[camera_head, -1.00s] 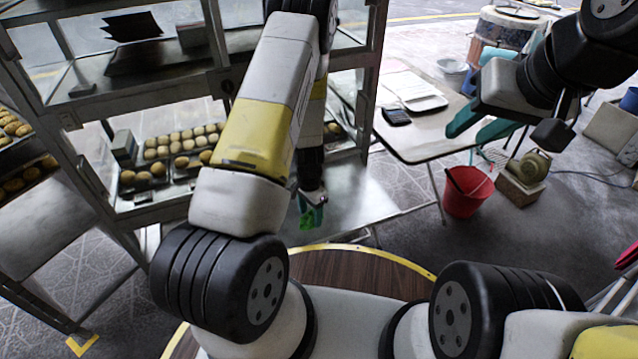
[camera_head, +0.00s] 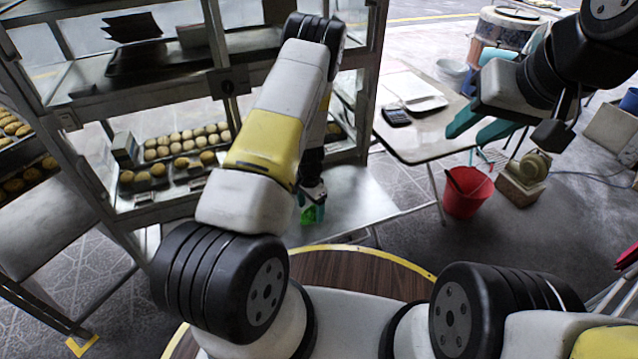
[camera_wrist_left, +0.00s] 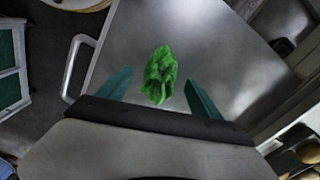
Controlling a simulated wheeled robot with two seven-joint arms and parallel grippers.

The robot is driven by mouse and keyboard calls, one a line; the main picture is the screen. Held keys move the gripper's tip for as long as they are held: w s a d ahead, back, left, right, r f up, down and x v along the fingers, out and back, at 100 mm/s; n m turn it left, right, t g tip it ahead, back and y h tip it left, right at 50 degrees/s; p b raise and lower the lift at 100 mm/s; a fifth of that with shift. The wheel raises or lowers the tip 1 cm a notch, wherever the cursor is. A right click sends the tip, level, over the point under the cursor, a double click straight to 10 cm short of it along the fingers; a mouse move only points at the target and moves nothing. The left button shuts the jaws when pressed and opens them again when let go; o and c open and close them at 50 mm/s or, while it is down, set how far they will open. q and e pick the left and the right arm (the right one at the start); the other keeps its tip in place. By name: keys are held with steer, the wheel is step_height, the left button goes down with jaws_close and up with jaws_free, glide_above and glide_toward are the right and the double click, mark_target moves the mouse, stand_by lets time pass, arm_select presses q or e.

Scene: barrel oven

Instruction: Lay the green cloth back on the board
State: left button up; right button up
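The crumpled green cloth (camera_head: 308,215) shows just below my left gripper (camera_head: 312,205) in the head view. In the left wrist view the cloth (camera_wrist_left: 160,76) appears over the grey metal board (camera_wrist_left: 225,50), between the two teal fingers of my left gripper (camera_wrist_left: 158,92). The fingers are wide apart, with a gap on each side of the cloth. I cannot tell how far above the board the fingers are. The board (camera_head: 355,200) juts out from the rack in the head view. My right gripper (camera_head: 466,136) is open and empty, raised at the upper right.
A metal rack (camera_head: 228,80) with trays of buns (camera_head: 185,140) stands close on the left of my left arm. A table (camera_head: 420,145) with a calculator (camera_head: 396,116) is behind. A red bucket (camera_head: 467,192) stands on the floor to the right.

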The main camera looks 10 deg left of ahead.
arm_select(q)
steer(key=shift+r, duration=0.1)
step_height(320, 180, up, 12)
step_height(320, 180, up, 13)
steer(key=n+t+h, duration=0.1)
steer(key=n+h, duration=0.1)
glide_above(311, 207)
steer(key=s+d, duration=0.1)
steer(key=d, duration=0.1)
steer(key=s+d+r+n+t, duration=0.15)
steer(key=s+r, duration=0.35)
steer(key=r, duration=0.7)
steer(key=s+a+r+n+t, duration=0.1)
steer(key=s+r+n+t, duration=0.2)
steer(key=s+r, duration=1.1)
steer(key=s, duration=0.4)
steer(key=shift+s+a+t, duration=0.15)
steer(key=shift+s+t, duration=0.05)
steer(key=shift+t, duration=0.15)
steer(key=shift+s+a+n, duration=0.1)
steer(key=shift+s+n, duration=0.05)
steer(key=shift+n, duration=0.1)
